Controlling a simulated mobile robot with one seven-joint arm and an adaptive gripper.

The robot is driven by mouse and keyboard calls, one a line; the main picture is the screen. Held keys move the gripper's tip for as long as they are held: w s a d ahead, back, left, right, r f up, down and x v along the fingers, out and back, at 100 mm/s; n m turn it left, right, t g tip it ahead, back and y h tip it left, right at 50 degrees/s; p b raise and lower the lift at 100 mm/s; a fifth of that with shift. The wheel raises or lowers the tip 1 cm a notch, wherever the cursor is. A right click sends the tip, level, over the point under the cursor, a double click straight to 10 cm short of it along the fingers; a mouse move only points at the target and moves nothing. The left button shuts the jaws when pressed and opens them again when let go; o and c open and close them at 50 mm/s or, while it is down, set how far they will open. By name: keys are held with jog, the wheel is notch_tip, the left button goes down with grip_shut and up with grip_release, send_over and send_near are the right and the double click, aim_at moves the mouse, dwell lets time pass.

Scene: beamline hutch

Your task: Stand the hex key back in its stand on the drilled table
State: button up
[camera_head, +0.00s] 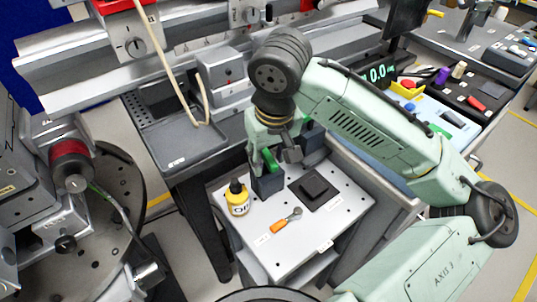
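The small drilled table (345,222) has a pale top with small holes and stands in the middle of the view. A short tool with an orange handle and a grey, rounded end (285,222) lies flat near its front; it may be the hex key, but its shape is too small to be sure. A black square plate with a raised dark block (314,187) sits right of centre; I cannot tell whether it is the stand. My gripper (290,167) is above the table's back part, its dark, green-linked fingers spread apart. I see nothing between them. My arm hides the table's back edge.
A yellow oil bottle with a black cap (238,198) stands upright at the table's left, close to my gripper's left finger. A grey tray (184,147) and a beamline rail lie behind. A bench with coloured items (455,115) is at right.

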jog(key=v, duration=1.2)
